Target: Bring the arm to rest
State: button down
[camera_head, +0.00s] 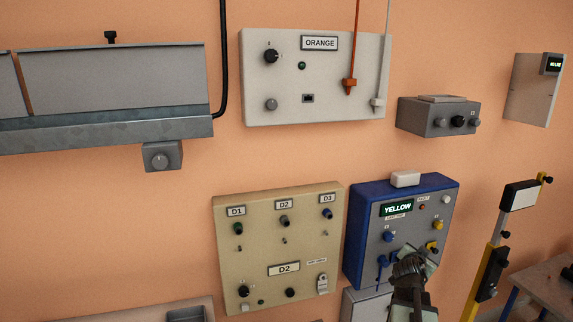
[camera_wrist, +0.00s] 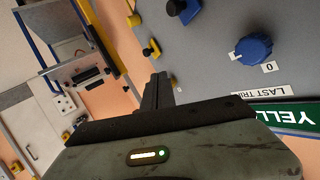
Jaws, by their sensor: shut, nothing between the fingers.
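My gripper (camera_head: 428,256) is in front of the lower right part of the blue YELLOW panel (camera_head: 357,236) in the head view. Its fingers (camera_wrist: 158,90) show closed together in the wrist view, with nothing between them. The panel's grey face (camera_wrist: 215,75) fills the right of that view, with a blue knob (camera_wrist: 254,48) and a green YELLOW display (camera_wrist: 296,114). I cannot tell whether the fingers touch the panel. My gripper and arm hide part of the panel's lower face in the head view.
The beige D2 panel (camera_head: 260,250) stands left of the blue panel. The ORANGE panel (camera_head: 340,60) and a grey box (camera_head: 425,118) are above. A yellow and black post (camera_head: 490,265) and a table (camera_head: 550,285) are at the right. Bare wall lies between the upper and lower panels.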

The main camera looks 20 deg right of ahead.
jog(key=w+a+f+n+g+y, duration=0.2)
jog(key=a+f+n+y, duration=0.3)
jog(key=a, duration=0.9)
jog(key=w+a+f+n+g+y, duration=0.15)
jog(key=a+f, duration=0.55)
jog(key=a, duration=0.7)
jog(key=s+a+f+n+g+y, duration=0.1)
jog(key=s+a+n, duration=0.3)
jog(key=a, duration=0.7)
jog(key=s+a+f+n+g+y, duration=0.2)
jog(key=s+a+n+g+y, duration=0.1)
jog(key=a, duration=0.9)
jog(key=shift+s+f+n+g+y, duration=0.2)
jog(key=shift+s+n+g+y, duration=0.15)
jog(key=shift+s+n, duration=0.3)
jog(key=shift+s, duration=0.1)
